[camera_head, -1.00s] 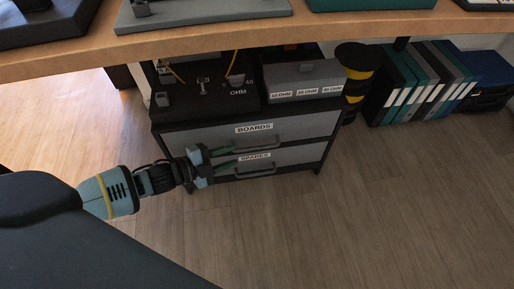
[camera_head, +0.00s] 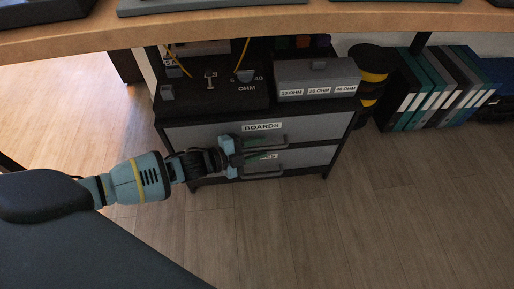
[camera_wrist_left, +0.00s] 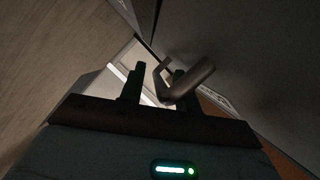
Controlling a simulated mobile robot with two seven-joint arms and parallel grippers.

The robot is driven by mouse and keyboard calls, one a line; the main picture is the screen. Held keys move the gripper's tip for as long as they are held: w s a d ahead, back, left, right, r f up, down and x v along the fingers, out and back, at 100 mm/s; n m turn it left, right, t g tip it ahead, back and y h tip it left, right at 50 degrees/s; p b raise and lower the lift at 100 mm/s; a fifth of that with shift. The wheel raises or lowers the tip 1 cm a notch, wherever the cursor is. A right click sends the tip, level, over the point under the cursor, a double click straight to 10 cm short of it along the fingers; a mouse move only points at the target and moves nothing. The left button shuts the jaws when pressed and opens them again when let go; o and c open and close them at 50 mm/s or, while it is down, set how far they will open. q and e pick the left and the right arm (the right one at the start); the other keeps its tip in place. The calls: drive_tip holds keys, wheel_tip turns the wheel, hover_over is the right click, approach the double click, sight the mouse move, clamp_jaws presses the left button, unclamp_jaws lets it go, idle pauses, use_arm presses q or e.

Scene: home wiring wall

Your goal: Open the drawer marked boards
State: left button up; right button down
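The boards drawer (camera_head: 210,132) is the upper grey drawer of the dark cabinet, with a white BOARDS label (camera_head: 262,127) and a bar handle (camera_head: 280,141). It looks shut. My left gripper (camera_head: 266,149) is at the drawer front, by this handle and above the lower drawer's handle. In the left wrist view, the two dark fingers of my left gripper (camera_wrist_left: 156,84) stand apart. A bar handle (camera_wrist_left: 192,84) reaches across by the right-hand finger; I cannot tell whether they touch. My right gripper is not in view.
The lower drawer (camera_head: 308,158) has a label partly hidden by my gripper. A grey box with ohm labels (camera_head: 318,78) stands on the cabinet. A wooden tabletop edge (camera_head: 200,24) overhangs it. Binders (camera_head: 430,95) stand at the right. The floor in front is clear.

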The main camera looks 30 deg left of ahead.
use_arm(q)
drive_tip(key=shift+c, duration=0.2)
clamp_jaws()
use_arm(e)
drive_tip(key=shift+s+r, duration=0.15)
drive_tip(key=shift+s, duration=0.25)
